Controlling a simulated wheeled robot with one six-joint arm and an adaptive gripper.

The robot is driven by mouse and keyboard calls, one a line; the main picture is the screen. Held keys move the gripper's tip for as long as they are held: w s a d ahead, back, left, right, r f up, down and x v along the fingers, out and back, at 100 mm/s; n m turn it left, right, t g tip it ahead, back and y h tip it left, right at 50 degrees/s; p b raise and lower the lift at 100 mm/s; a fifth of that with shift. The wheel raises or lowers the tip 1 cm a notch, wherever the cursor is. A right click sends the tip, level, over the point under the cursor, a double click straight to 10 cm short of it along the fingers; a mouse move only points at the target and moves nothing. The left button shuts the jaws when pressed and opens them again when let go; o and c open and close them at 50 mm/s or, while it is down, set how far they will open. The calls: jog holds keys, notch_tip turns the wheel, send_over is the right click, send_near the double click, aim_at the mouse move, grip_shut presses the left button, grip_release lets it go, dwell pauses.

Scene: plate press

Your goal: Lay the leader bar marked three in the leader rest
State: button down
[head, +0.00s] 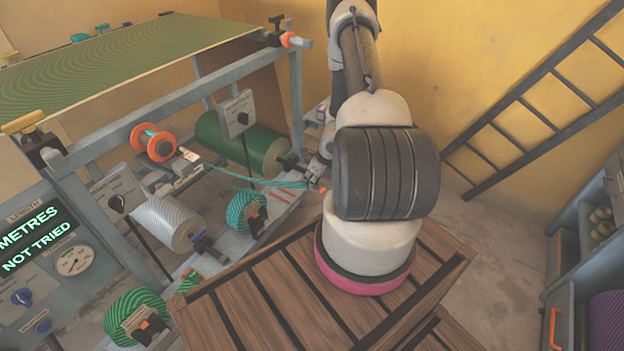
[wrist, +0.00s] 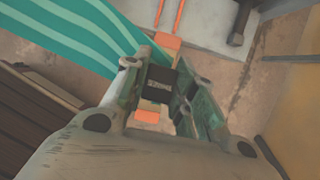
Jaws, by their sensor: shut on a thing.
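My gripper (head: 318,168) shows in the head view beside the lower end of the press, partly hidden by my arm. In the wrist view its fingers (wrist: 160,88) are shut on a dark bar with orange ends (wrist: 168,41); I take it for the leader bar, but no number is readable. A teal striped web (head: 265,179) runs from the press to the gripper; it also shows in the wrist view (wrist: 75,35). A pale plate with two orange lines (head: 282,197) lies below the web. I cannot tell which part is the leader rest.
The press frame (head: 180,108) fills the left, with an orange spool (head: 153,143), a green roll (head: 238,142), a white roll (head: 167,222) and teal rolls. A slatted wooden platform (head: 285,300) stands in front. A ladder (head: 535,95) leans at the right wall.

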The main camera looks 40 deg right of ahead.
jog(key=shift+d+f, duration=0.1)
jog(key=shift+f, duration=0.05)
jog(key=w+a+f, duration=0.1)
jog(key=w+f, duration=0.2)
jog(key=w, duration=0.2)
jog(key=w+a+f, duration=0.2)
jog(key=w+f, duration=0.2)
jog(key=w, duration=0.1)
jog(key=w+a+f, duration=0.2)
jog(key=w+f, duration=0.2)
jog(key=w, duration=0.1)
jog(key=shift+a+f, duration=0.15)
jog(key=shift+f, duration=1.05)
jog(key=c, duration=1.1)
grip_release()
jog(key=shift+r, duration=0.1)
jog(key=v, duration=1.2)
